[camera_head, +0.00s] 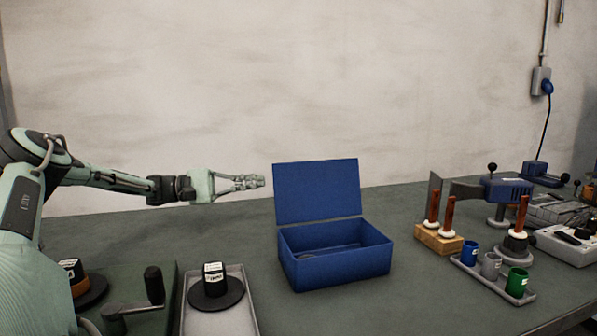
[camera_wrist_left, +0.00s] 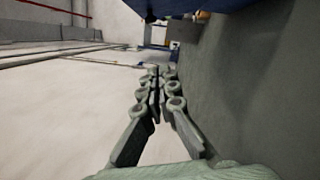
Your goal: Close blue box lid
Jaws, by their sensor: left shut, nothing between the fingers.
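The blue box (camera_head: 336,265) stands on the table near the middle of the head view. Its lid (camera_head: 317,191) is open and stands nearly upright at the back, leaning slightly backward. The inside of the box is partly visible, with something greyish low inside. My left gripper (camera_head: 258,182) is shut and empty, in the air just left of the lid's upper left edge. I cannot tell whether it touches the lid. The left wrist view shows the closed fingers (camera_wrist_left: 157,75) and a blue part of the box (camera_wrist_left: 195,6) at the top. My right gripper is not in view.
A grey tray (camera_head: 240,318) with a black round part (camera_head: 215,292) lies front left of the box. To the right are a wooden block (camera_head: 438,240) with upright red-brown handles, and a tray of coloured cups (camera_head: 471,251). The table (camera_head: 400,307) in front of the box is clear.

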